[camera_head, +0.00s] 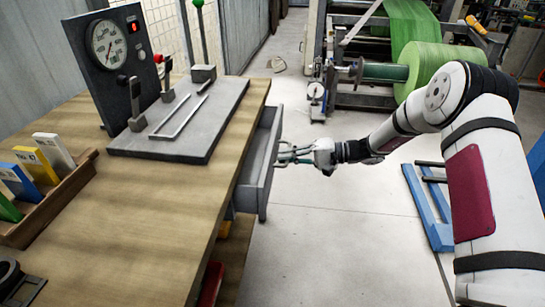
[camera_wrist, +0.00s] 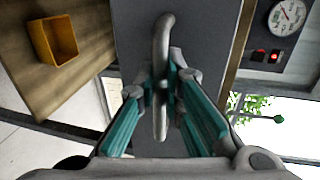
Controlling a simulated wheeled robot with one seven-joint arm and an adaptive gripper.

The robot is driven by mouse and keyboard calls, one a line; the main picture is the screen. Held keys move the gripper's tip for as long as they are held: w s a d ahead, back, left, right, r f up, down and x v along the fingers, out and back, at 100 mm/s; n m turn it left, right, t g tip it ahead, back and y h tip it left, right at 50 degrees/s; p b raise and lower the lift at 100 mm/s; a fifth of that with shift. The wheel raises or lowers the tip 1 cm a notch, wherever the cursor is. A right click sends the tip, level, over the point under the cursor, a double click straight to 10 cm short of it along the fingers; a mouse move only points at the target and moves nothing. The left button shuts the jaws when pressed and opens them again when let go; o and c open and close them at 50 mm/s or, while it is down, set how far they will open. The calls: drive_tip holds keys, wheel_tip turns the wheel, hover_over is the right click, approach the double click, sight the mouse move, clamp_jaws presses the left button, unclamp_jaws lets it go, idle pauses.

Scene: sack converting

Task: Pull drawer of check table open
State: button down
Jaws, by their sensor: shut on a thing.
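The check table (camera_head: 160,225) has a light wooden top and stands on the left in the head view. Its grey drawer (camera_head: 266,178) sticks out a little past the table's right edge, so it stands partly open. In the wrist view the grey drawer front (camera_wrist: 205,28) fills the middle, with a curved metal handle (camera_wrist: 161,35) on it. My gripper (camera_head: 285,155) is at the drawer front from the right. In the wrist view its teal fingers (camera_wrist: 161,85) are shut on the handle, one on each side. The drawer's contents cannot be made out.
A grey panel with a gauge (camera_head: 108,45) and a base plate with levers (camera_head: 180,120) stand on the tabletop. A wooden rack (camera_head: 50,205) holds coloured blocks. A green roll machine (camera_head: 420,70) stands behind. Pale floor (camera_head: 335,235) right of the drawer is clear.

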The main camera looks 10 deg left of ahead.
drive_tip(key=f+b+v, duration=0.2)
drive_tip(key=v, duration=0.8)
drive_tip(key=d+f+b+v, duration=0.1)
drive_tip(key=f+v, duration=0.1)
drive_tip(key=v, duration=0.9)
drive_tip(key=shift+d+f+b, duration=0.2)
drive_tip(key=shift+d+b, duration=0.1)
drive_tip(key=shift+b, duration=0.1)
drive_tip(key=c, duration=1.7)
unclamp_jaws()
drive_tip(key=v, duration=1.2)
